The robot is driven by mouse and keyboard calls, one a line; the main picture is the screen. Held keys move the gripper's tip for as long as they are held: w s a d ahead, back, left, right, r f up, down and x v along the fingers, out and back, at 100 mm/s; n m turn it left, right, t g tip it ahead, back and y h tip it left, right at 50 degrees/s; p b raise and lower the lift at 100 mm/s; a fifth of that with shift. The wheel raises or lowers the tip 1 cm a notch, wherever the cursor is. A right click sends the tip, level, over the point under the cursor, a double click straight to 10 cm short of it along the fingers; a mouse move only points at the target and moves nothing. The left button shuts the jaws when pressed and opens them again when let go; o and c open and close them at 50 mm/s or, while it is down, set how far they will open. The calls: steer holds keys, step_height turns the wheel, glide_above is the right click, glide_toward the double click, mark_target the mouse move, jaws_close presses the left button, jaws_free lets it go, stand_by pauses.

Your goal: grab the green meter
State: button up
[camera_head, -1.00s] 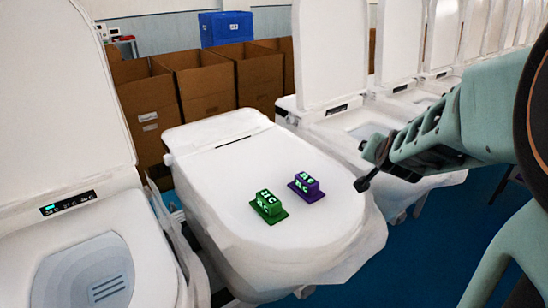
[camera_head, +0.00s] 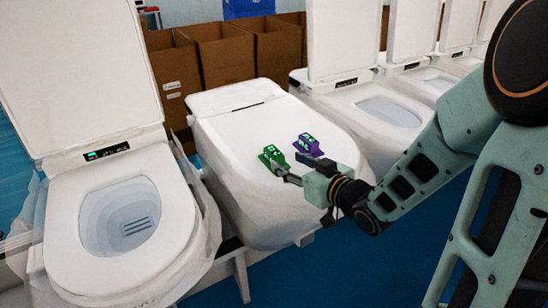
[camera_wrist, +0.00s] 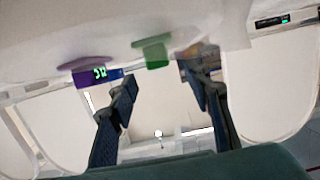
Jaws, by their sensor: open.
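The green meter (camera_head: 271,156) stands on the closed white lid of the middle toilet (camera_head: 235,135). The purple meter (camera_head: 308,145) stands just right of it on the same lid. My gripper (camera_head: 292,169) is open and empty, with its fingertips close to the green meter on its near right side. In the wrist view the picture looks upside down. There the green meter (camera_wrist: 156,53) shows above the gap between the open fingers (camera_wrist: 160,85), and the purple meter (camera_wrist: 95,76) is at the left, close to the left finger. Contact with either meter cannot be told.
An open toilet (camera_head: 125,215) with raised lid stands at the left. More toilets with raised lids, such as one (camera_head: 385,112) behind my arm, line up to the right. Open cardboard boxes (camera_head: 225,55) stand behind. The lid left of the green meter is clear.

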mark_target(275, 152)
steer(key=x, duration=0.3)
steer(key=shift+w, duration=0.1)
steer(key=shift+r+p+x, duration=0.15)
steer(key=shift+p+x, duration=0.1)
steer(key=shift+x, duration=1.15)
steer(key=shift+r+p+x, duration=0.2)
steer(key=shift+x, duration=1.25)
steer(key=shift+w, duration=0.1)
jaws_close()
